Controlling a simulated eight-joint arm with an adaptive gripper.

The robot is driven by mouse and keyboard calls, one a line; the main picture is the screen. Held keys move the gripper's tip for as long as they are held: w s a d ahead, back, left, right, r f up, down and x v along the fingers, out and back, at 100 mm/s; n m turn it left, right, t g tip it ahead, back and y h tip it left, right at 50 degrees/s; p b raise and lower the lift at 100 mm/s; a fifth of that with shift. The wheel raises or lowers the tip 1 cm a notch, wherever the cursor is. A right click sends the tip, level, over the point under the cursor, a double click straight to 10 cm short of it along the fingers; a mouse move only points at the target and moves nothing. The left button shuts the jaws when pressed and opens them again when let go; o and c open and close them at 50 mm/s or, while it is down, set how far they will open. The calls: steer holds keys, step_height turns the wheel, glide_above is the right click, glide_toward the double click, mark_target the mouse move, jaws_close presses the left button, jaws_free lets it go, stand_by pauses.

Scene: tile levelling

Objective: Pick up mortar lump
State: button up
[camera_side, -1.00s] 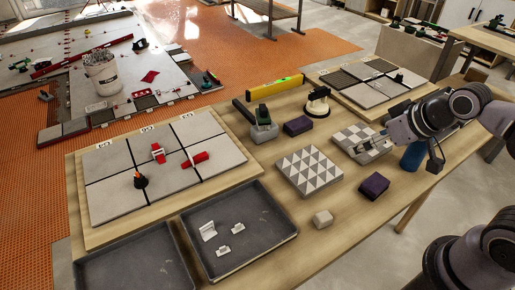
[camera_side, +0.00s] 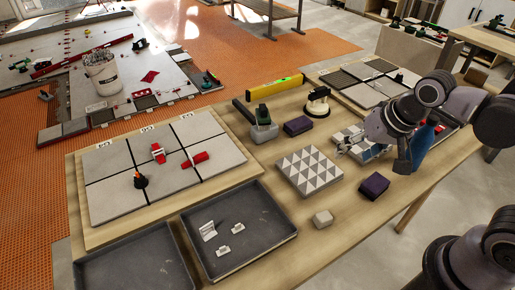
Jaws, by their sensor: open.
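A small pale beige block, which looks like the mortar lump (camera_side: 323,218), lies on the wooden table near its front edge, right of the dark tray. My gripper (camera_side: 345,147) is open and empty, above the table beside the triangle-patterned tile stack (camera_side: 309,171). It is up and to the right of the lump, well apart from it. My gripper and wrist partly hide a second patterned tile and a blue object (camera_side: 422,146) behind them.
Two dark trays (camera_side: 270,247) stand at front left, one holding white clips. A tile board (camera_side: 70,190) with red tools lies left. Bare table surrounds the lump.

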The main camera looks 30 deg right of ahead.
steer(key=a+f+m+g+h, duration=0.1)
steer(key=a+f+m+g, duration=0.3)
steer(key=a+f+m, duration=0.55)
steer(key=m+g, duration=0.1)
steer(key=m, duration=0.4)
glide_above(324, 215)
steer(key=a, duration=0.1)
steer(key=shift+w+a+f+h, duration=0.1)
steer(key=shift+f+h, duration=0.1)
steer(key=shift+f, duration=0.4)
steer(key=shift+w+a+f+h, duration=0.1)
steer(key=shift+f+h, duration=0.1)
steer(key=shift+f, duration=0.35)
steer(key=shift+s+d+f, duration=0.1)
steer(key=shift+d+f, duration=0.1)
steer(key=shift+f, duration=0.7)
steer(key=shift+s+d+f, duration=0.1)
steer(key=shift+d+f, duration=0.1)
steer(key=shift+f, duration=0.65)
steer(key=shift+s+d+f, duration=0.1)
steer(key=shift+d+f, duration=0.1)
steer(key=shift+f, duration=0.7)
jaws_close()
